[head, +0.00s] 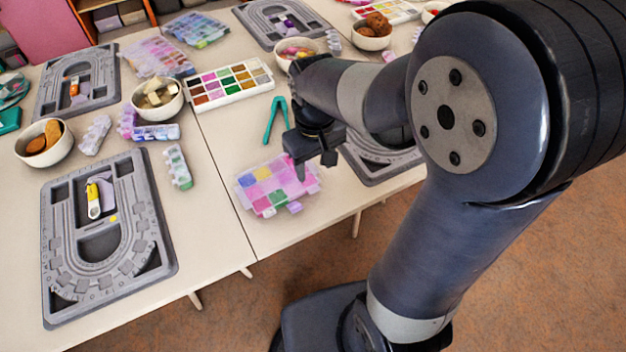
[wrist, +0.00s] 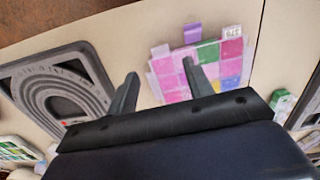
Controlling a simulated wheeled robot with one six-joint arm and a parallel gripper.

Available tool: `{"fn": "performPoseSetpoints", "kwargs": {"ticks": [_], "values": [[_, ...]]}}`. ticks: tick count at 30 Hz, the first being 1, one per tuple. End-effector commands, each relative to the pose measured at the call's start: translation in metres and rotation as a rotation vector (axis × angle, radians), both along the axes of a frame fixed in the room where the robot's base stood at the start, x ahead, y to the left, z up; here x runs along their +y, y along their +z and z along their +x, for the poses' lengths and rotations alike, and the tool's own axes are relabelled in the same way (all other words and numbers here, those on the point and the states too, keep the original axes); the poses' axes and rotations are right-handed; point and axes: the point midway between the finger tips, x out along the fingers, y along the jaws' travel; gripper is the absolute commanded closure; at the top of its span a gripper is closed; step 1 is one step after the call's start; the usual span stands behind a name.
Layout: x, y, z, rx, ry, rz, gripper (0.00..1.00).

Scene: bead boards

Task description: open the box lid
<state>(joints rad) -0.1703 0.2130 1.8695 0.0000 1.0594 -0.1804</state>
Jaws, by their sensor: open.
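A translucent pink box (head: 262,190) with several coloured compartments lies on the table near its front edge; it also shows in the wrist view (wrist: 172,85). Small latch tabs stick out along its side, one of them lilac (head: 294,207). The colours show through the top, and I cannot tell whether the lid is fully shut. My gripper (head: 314,167) is open and empty, just above the far right part of the box. In the wrist view one finger of my gripper (wrist: 160,85) overlaps the box and the other lies beside it, over the table.
A grey bead board (head: 375,165) lies right of the box, partly behind my arm. Teal pliers (head: 274,120) and a white bead palette (head: 228,85) lie behind it. Another bead board (head: 160,255) and a bead strip (head: 178,166) lie left. The table between is clear.

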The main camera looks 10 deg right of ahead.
Motion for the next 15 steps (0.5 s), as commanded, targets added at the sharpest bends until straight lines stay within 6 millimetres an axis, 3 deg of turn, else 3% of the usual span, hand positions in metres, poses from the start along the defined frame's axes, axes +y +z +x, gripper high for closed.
{"fn": "performPoseSetpoints", "kwargs": {"ticks": [1, 6, 15], "values": [[0.000, -0.014, -0.001, 0.007, -0.001, -0.001, 0.51], [0.000, -0.044, -0.001, 0.005, -0.001, -0.001, 0.51], [0.000, -0.068, 0.000, 0.000, -0.001, 0.000, 0.51]]}}
